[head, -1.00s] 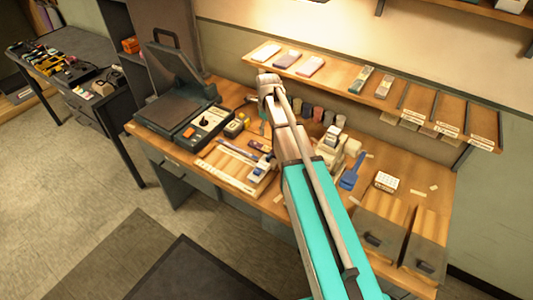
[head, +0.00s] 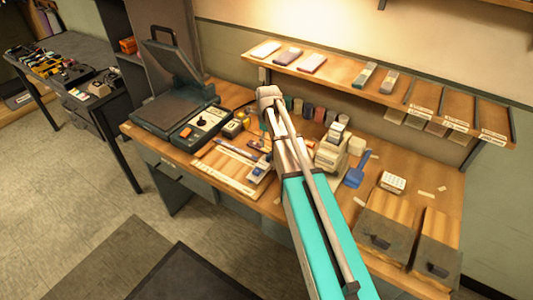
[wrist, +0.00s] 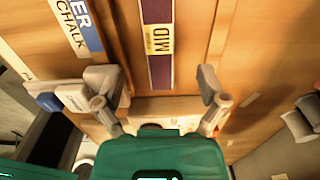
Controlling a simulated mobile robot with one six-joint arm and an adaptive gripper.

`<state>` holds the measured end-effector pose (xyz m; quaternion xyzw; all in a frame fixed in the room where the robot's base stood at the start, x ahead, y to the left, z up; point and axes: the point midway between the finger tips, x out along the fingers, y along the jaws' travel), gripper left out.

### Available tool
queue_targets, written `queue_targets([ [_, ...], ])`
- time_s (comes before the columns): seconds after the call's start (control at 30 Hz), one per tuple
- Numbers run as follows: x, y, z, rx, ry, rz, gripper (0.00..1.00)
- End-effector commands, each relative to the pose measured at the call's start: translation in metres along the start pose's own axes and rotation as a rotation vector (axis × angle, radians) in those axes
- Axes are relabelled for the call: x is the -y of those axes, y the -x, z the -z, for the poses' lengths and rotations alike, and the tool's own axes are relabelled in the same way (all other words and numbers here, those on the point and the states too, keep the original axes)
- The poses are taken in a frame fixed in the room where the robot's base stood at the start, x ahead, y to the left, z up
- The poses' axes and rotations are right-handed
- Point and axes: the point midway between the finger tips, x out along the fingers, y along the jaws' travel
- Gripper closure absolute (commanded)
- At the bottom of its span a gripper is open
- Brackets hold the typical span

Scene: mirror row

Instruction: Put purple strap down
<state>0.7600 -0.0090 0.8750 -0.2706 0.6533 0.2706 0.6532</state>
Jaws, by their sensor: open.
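In the wrist view, the purple strap (wrist: 160,72) lies lengthwise on a wooden surface with raised dividers, a yellow label reading MID on it. My gripper (wrist: 158,92) is open. Its two grey fingers stand apart, one on each side of the strap's line, and neither touches it. Nothing is held between them. In the head view my arm hides the gripper, and I cannot pick out the strap for certain.
A blue and white strip (wrist: 80,25) marked CHALK lies left of the strap. On the bench, a slotted wooden tray (head: 222,178) sits beside a dark heat press (head: 175,110). A shelf (head: 340,82) hangs behind.

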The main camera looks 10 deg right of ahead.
Motion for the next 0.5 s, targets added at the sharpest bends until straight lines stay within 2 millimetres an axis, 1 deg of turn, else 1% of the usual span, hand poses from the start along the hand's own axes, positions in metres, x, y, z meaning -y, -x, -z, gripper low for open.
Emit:
queue_targets([
  [0.33,0.0000,-0.0005,0.0001,0.000,0.000,0.000,0.09],
  [0.5,-0.0002,-0.0068,0.0006,0.000,0.000,0.000,0.09],
])
